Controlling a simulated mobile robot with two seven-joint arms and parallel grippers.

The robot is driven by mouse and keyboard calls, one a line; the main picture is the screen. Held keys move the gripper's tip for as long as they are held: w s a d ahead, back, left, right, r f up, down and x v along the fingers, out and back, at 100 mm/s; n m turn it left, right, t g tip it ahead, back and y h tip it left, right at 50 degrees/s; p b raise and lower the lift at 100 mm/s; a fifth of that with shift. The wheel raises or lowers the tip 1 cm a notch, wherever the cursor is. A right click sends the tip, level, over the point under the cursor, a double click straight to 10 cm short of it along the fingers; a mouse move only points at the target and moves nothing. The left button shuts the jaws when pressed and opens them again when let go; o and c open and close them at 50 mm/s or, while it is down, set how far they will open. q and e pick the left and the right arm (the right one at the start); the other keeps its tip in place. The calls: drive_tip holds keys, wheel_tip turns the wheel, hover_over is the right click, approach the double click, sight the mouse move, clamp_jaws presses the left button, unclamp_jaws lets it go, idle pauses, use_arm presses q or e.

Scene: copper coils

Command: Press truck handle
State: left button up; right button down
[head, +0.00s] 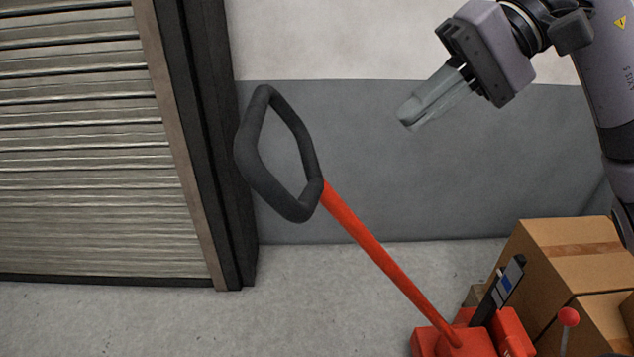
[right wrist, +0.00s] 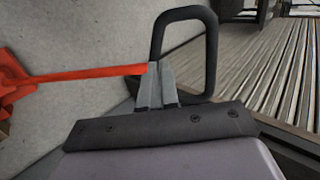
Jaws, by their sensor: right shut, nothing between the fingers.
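The truck handle (head: 305,150) is a black loop on top of a tilted red shaft (head: 385,262), left of centre in the head view. The shaft runs down to the red truck body (head: 455,343) at the bottom edge. My right gripper (head: 408,118) is shut and empty, in the air to the right of the loop and a little above its middle, apart from it in the head view. In the right wrist view the handle loop (right wrist: 212,50) shows beyond the closed fingertips (right wrist: 153,68), which overlap the end of the red shaft. My left gripper is not in view.
Cardboard boxes (head: 570,255) stand at the lower right behind the truck. A small red-knobbed lever (head: 568,318) is in front of them. A ribbed metal shutter (head: 80,150) with a dark frame is on the left. The concrete floor (head: 250,315) left of the truck is clear.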

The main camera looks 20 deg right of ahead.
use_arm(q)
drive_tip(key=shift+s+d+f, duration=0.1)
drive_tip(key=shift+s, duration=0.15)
use_arm(e)
drive_tip(key=shift+s, duration=0.1)
drive_tip(key=b, duration=0.2)
approach(310, 202)
drive_tip(key=x, duration=0.6)
drive_tip(key=shift+a+f, duration=0.3)
drive_tip(key=shift+f, duration=0.05)
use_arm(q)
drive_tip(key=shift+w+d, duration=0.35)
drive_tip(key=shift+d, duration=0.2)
